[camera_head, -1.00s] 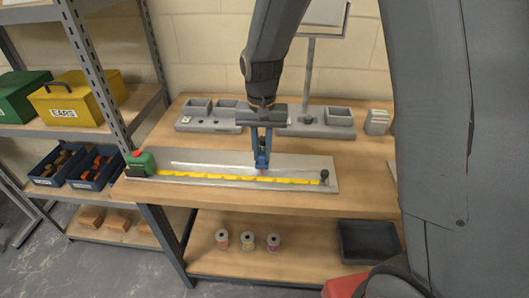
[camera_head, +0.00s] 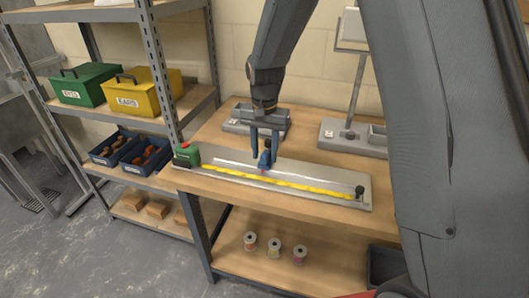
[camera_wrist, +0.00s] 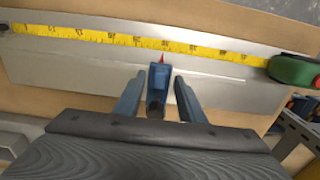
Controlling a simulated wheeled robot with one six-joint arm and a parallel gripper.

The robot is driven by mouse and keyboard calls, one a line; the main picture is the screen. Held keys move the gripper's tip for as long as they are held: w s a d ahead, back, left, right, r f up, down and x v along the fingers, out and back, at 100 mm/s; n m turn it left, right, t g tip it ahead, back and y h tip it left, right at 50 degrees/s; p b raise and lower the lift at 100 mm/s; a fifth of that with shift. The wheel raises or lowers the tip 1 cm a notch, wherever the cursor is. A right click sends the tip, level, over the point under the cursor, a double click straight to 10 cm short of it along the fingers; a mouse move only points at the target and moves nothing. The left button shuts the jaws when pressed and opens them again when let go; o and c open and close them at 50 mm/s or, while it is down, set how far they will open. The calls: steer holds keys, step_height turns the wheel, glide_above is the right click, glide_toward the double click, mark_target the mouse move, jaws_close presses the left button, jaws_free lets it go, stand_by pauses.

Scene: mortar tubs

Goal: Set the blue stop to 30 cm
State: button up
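The blue stop (camera_head: 265,159) stands on a grey metal plate (camera_head: 226,157) beside the yellow measuring tape (camera_head: 290,184). It also shows in the wrist view (camera_wrist: 158,82), with its red pointer (camera_wrist: 162,58) just short of the tape's edge. The tape's numbers are too small to read. The green tape case (camera_head: 187,154) is at the plate's left end. My gripper (camera_head: 265,155) is open, its two fingers on either side of the stop. The wrist view shows gaps between the stop and both fingers (camera_wrist: 160,82).
A dark knob (camera_head: 359,191) stands at the plate's right end. A metal shelf with green (camera_head: 88,84) and yellow boxes (camera_head: 141,92) is to the left. Several spools sit on the lower shelf.

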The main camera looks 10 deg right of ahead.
mark_target(265, 155)
steer(key=shift+r+b, duration=0.95)
steer(key=shift+r, duration=2.95)
steer(key=shift+s, duration=0.1)
steer(key=s+d+f+n, duration=0.1)
steer(key=s+d+f, duration=0.1)
steer(key=s, duration=0.4)
steer(key=s+d+f+n, duration=0.2)
steer(key=s+d, duration=0.3)
steer(key=s, duration=0.2)
steer(key=s+d+f+n+t, duration=0.1)
steer(key=s+d+n, duration=0.1)
steer(key=s, duration=0.5)
steer(key=shift+d+f, duration=0.4)
steer(key=shift+d, duration=0.3)
